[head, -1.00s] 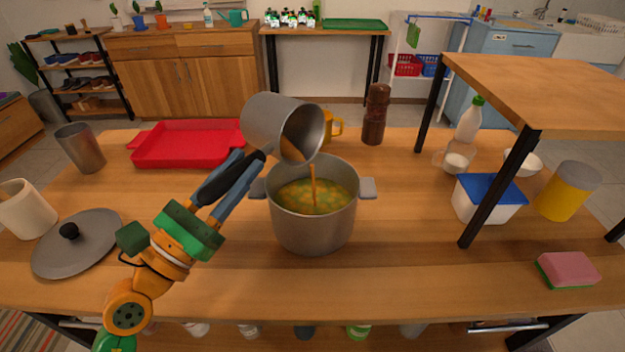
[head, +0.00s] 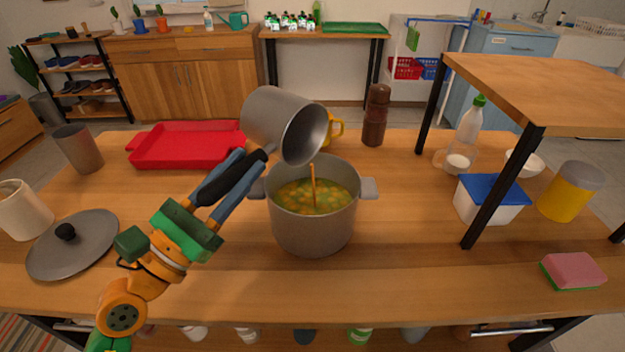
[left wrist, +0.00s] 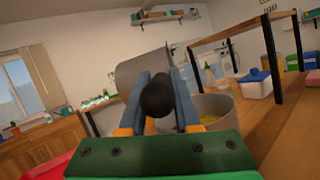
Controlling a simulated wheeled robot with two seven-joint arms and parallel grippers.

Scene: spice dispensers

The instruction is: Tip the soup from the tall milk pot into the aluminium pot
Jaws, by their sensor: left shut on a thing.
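The grey tall milk pot (head: 268,118) is tilted with its mouth toward the lower right, above the aluminium pot (head: 308,235). A thin orange-brown stream (head: 313,180) falls from its rim into the aluminium pot. Soup with orange and green pieces (head: 305,198) shows inside the aluminium pot, below its rim. My left gripper (head: 247,163) is shut on the milk pot's black handle, left of the aluminium pot. In the left wrist view the handle's end (left wrist: 157,98) sits between the fingers, with the milk pot (left wrist: 138,70) behind. My right gripper is not in view.
A grey lid (head: 85,250) lies at the left. A red tray (head: 185,160) and yellow mug (head: 336,128) stand behind. A brown pepper mill (head: 375,115) is behind right. A raised wooden shelf (head: 550,85), with a blue-lidded box (head: 488,205), stands right.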

